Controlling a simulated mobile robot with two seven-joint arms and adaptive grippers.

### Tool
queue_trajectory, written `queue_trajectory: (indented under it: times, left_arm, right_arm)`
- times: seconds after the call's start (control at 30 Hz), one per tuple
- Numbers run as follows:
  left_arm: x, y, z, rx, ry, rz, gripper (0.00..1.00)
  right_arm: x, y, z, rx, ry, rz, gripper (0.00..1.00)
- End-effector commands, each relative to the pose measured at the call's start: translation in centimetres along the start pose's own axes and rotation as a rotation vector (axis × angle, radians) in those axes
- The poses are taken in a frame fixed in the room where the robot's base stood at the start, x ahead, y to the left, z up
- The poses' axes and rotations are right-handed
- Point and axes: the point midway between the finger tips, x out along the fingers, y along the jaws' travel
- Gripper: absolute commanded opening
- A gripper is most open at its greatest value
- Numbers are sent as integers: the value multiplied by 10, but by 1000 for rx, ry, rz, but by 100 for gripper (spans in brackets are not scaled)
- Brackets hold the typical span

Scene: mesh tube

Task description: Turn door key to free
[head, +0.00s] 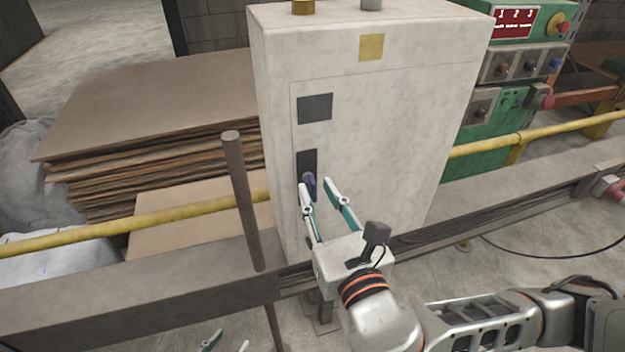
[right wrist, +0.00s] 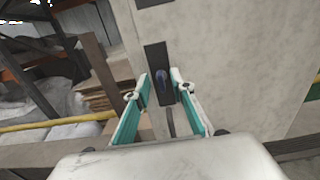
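The door key (head: 310,184) is a small dark blue piece on a black lock plate (head: 306,160) on the front of a tall off-white cabinet (head: 390,130). In the right wrist view the key (right wrist: 161,78) shows between and beyond the fingertips. My right gripper (head: 315,184) is open in front of the lock plate, its fingers apart on either side of the key. I cannot tell whether a finger touches the key. My left gripper (head: 226,343) shows only as fingertips at the bottom edge of the head view, apart and empty.
A brown upright post (head: 240,200) stands left of the cabinet. A grey beam (head: 140,290) and a yellow rail (head: 180,214) run across. Stacked boards (head: 150,110) lie at the left. A green control panel (head: 500,100) stands at the right.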

Motion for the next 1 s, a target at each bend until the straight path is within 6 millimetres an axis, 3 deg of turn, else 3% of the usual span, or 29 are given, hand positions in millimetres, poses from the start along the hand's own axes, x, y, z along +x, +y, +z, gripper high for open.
queue_trajectory:
  times: [0.23,0.6,0.63,0.7,0.73,1.0]
  left_arm:
    - [0,0,1,0,-1,0,40]
    - [0,0,1,0,-1,0,40]
    - [0,0,1,0,-1,0,40]
    - [0,0,1,1,-1,0,40]
    - [0,0,1,1,-2,0,40]
    - [0,0,1,1,-2,0,40]
  right_arm:
    - [32,0,0,0,-1,0,24]
    - [39,0,0,3,1,0,24]
    - [39,0,0,3,1,0,21]
    - [39,0,0,3,1,0,3]
    - [38,0,0,3,1,0,0]
    - [38,0,0,8,1,-1,0]
